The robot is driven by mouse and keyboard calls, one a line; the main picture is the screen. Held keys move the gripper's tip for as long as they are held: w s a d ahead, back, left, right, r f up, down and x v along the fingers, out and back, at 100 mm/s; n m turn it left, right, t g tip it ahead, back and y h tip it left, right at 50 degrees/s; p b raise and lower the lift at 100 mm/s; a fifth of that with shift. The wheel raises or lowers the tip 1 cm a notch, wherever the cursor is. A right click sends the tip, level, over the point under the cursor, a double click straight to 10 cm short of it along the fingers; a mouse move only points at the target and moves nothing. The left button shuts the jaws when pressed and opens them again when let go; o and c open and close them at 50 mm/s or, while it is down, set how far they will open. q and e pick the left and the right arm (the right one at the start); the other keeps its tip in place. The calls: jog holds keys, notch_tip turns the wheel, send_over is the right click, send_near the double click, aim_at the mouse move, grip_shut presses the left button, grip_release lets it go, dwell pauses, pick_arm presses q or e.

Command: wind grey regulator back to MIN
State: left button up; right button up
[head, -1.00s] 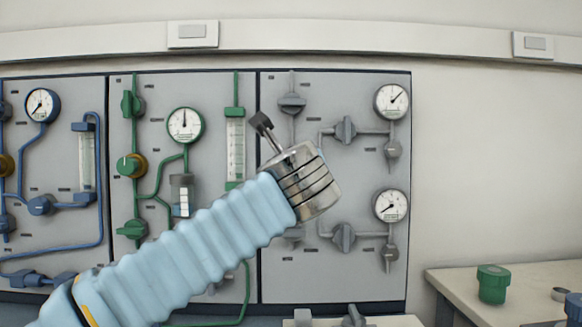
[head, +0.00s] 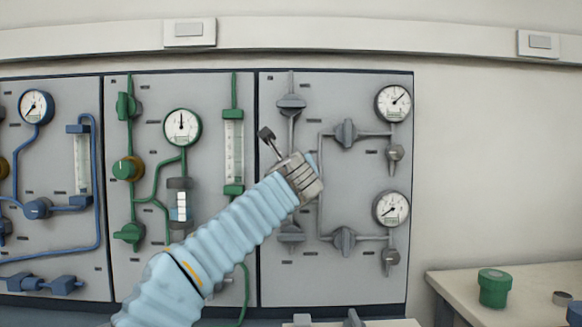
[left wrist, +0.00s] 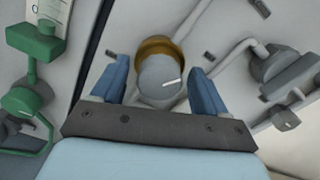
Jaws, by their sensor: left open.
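The grey regulator (left wrist: 159,80) is a round grey knob with a white pointer line and a brass collar behind it, in the middle of the left wrist view. In the head view it is hidden behind my left gripper (head: 311,166). The gripper is open, and its blue fingers stand on either side of the knob in the left wrist view. Whether they touch it, I cannot tell; a gap shows at both sides. The MIN mark cannot be read. My right gripper is not in view.
The grey panel (head: 365,98) carries two gauges (head: 393,103) (head: 390,209) and several grey valves (head: 345,133). A green-piped panel (head: 153,90) adjoins on the left. A bench (head: 450,283) with a green container (head: 494,288) stands at lower right.

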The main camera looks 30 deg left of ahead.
pick_arm(q)
jog(key=c, duration=1.1)
jog(key=shift+o, duration=0.2)
